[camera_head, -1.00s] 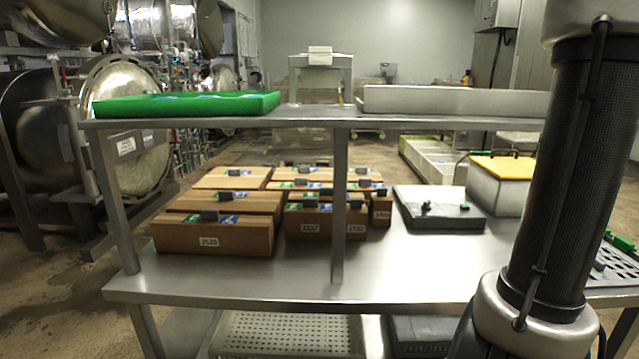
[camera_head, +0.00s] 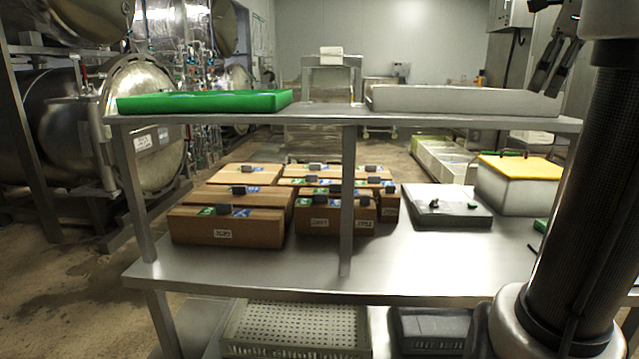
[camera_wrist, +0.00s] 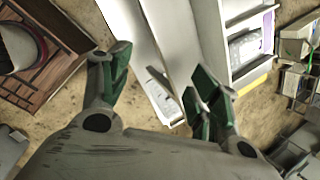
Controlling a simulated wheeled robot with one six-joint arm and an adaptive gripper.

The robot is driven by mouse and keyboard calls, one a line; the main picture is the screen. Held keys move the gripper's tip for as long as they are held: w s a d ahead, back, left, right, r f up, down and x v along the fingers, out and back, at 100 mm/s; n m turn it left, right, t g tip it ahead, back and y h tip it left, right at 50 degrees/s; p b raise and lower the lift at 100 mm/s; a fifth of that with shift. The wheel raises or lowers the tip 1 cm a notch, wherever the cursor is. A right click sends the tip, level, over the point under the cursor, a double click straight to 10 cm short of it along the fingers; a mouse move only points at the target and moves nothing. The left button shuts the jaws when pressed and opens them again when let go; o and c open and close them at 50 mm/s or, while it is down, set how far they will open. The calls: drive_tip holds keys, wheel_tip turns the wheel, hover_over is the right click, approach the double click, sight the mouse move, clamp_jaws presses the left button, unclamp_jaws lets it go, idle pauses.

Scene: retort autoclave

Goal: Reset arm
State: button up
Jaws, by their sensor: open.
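My arm stands at the right edge of the head view. My gripper (camera_head: 555,68) shows at the upper right there, raised above the level of the table's upper shelf, with its fingers pointing down. In the wrist view my gripper (camera_wrist: 158,72) has its two green-padded fingers spread apart. Nothing is held between them. Below the gap lie a long white surface and brown floor, well away from the fingertips.
A steel table (camera_head: 250,272) carries several cardboard boxes (camera_head: 228,228), a grey case (camera_head: 447,207) and a yellow-topped box (camera_head: 515,185). Its upper shelf (camera_head: 330,117) holds a green tray (camera_head: 205,102) and a grey tray (camera_head: 460,101). Round steel vessels (camera_head: 145,120) stand at left.

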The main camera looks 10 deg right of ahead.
drive_tip(key=s+a+f+n, duration=0.4)
drive_tip(key=a+f+n, duration=0.6)
drive_tip(key=f+n, duration=0.2)
drive_tip(key=s+a+f+n+y, duration=0.1)
drive_tip(key=s+a+f+n, duration=0.2)
drive_tip(key=a+f+n, duration=0.7)
wheel_tip(320, 180, down, 2)
drive_tip(key=n, duration=0.7)
drive_tip(key=shift+s, duration=0.4)
drive_tip(key=shift+a, duration=0.1)
